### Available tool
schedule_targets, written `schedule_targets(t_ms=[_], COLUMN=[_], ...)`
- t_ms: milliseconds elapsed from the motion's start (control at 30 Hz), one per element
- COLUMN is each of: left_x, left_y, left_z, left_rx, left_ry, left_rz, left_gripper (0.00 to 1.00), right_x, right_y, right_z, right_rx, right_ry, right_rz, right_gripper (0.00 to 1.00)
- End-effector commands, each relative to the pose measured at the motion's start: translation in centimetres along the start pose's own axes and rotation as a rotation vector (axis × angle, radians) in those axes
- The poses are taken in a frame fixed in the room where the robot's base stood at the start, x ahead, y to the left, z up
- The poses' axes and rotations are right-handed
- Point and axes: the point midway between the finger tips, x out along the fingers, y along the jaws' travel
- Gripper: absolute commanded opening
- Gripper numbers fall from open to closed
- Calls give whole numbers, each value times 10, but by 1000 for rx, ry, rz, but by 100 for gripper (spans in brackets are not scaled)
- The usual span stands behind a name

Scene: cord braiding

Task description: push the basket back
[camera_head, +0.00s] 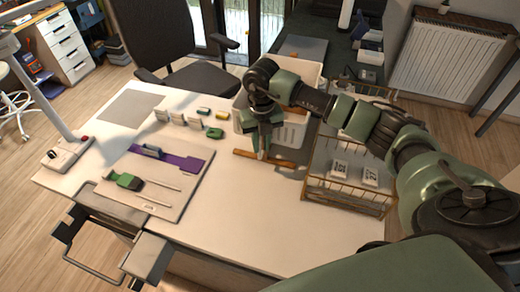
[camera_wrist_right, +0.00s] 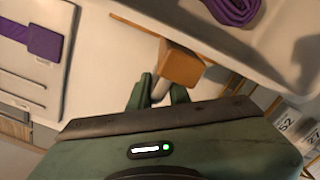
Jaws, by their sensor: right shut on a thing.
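A white bin (camera_head: 292,131) stands at the back of the table, behind my right gripper; in the wrist view its pale wall (camera_wrist_right: 268,62) is at the top right, with a purple bundle (camera_wrist_right: 232,10) in it. A brass wire basket (camera_head: 345,193) holding white number cards (camera_head: 370,174) stands to the right. My arm hides part of the bin and of the wire basket. My left gripper is not in view.
A board (camera_head: 150,205) with a purple strip (camera_head: 178,162) and a green-handled tool (camera_head: 128,181) lies at left. Small colored blocks (camera_head: 215,133) sit behind it. A lamp base (camera_head: 66,153) stands at the left edge. The table's front middle is clear.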

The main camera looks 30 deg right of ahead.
Motion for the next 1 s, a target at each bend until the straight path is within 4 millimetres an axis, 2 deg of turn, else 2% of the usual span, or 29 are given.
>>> schedule_targets(t_ms=[67, 100, 133, 733, 867, 1000], left_x=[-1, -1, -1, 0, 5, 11], left_y=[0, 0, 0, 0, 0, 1], left_z=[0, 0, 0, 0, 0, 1], left_rx=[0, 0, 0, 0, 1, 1], left_ry=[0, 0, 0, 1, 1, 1], left_rz=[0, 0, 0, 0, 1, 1], left_gripper=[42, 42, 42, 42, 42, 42], right_x=[-6, -7, -7, -5, -19, -44], right_y=[3, 3, 3, 1, 1, 2], right_z=[5, 5, 5, 2, 3, 3], right_rx=[-2, -2, -2, 1, 1, -1], right_ry=[-19, -20, -19, -9, -11, -12], right_rz=[11, 11, 10, 3, 5, 6], right_gripper=[0, 24, 32, 32, 32, 32])
